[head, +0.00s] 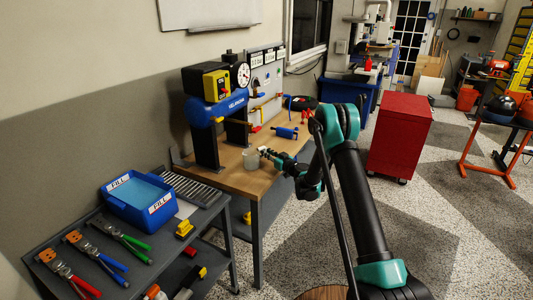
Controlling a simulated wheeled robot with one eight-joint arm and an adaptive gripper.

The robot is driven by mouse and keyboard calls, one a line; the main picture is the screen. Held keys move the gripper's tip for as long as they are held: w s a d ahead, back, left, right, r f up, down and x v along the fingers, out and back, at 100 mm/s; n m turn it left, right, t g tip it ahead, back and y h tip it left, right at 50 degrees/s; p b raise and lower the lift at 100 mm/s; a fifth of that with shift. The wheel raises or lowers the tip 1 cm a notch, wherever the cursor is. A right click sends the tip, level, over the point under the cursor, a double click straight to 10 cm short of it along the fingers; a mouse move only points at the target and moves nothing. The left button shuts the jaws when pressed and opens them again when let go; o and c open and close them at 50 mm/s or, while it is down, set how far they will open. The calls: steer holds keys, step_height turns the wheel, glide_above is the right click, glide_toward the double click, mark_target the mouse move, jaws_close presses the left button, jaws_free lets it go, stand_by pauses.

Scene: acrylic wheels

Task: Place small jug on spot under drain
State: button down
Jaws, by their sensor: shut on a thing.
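The small jug (250,159), pale and translucent, is at the front part of the wooden bench top (238,182), upright. My gripper (263,152) reaches in from the right and is shut on the jug's right side. I cannot tell whether the jug's base touches the wood.
A blue cylinder tool (285,132) lies on the bench to the right. A dark cart (75,238) at front left holds a blue bin (138,199) and several pliers. A red cabinet (400,135) stands right of my arm. The bench's front left corner is clear.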

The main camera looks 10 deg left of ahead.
steer(key=shift+f, duration=0.1)
steer(key=c, duration=1.5)
jaws_free()
